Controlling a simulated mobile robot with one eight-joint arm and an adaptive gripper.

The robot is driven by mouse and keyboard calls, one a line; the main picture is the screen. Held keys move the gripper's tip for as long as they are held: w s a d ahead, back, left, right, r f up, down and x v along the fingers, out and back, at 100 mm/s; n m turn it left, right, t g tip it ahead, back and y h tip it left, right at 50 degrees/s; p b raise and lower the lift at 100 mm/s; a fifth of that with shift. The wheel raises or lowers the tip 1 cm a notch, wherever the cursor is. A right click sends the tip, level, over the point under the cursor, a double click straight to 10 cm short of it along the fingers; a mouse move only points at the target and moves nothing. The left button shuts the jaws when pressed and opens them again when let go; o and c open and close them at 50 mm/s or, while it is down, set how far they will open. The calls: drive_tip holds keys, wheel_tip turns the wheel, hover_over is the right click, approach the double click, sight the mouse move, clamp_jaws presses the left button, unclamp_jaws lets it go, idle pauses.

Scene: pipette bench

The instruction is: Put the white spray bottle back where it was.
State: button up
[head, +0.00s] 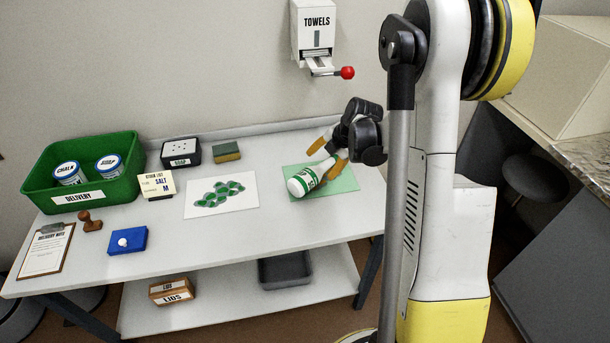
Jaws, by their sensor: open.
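A white cylindrical container with a green band and lettering (301,184) lies tilted or on its side over the green mat (340,183), at the right part of the table. It is the only thing here like the white bottle; no spray head can be seen on it. My gripper (326,157) is open, with its orange-tipped fingers just behind and above the container's right end. One finger overlaps that end in the picture; whether it touches cannot be told. The container's far end is partly hidden.
A green delivery crate (117,190) with two white jars stands at left. A soap box (181,153), sponge (226,152), card (157,184), patterned sheet (222,206), stamp (91,222), blue box (127,240) and clipboard (46,252) lie around. A towel dispenser (314,30) hangs above.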

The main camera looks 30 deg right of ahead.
sight(314, 172)
drive_tip(key=b+x, duration=0.1)
drive_tip(key=x, duration=0.4)
drive_tip(key=b+x, duration=0.2)
drive_tip(key=x, duration=0.1)
drive_tip(key=b+x, duration=0.1)
drive_tip(key=x, duration=0.1)
drive_tip(key=shift+s+a+f, duration=0.1)
drive_tip(key=shift+a+f, duration=0.15)
drive_tip(key=shift+a, duration=0.15)
drive_tip(key=shift+r, duration=0.15)
drive_tip(key=c, duration=1.1)
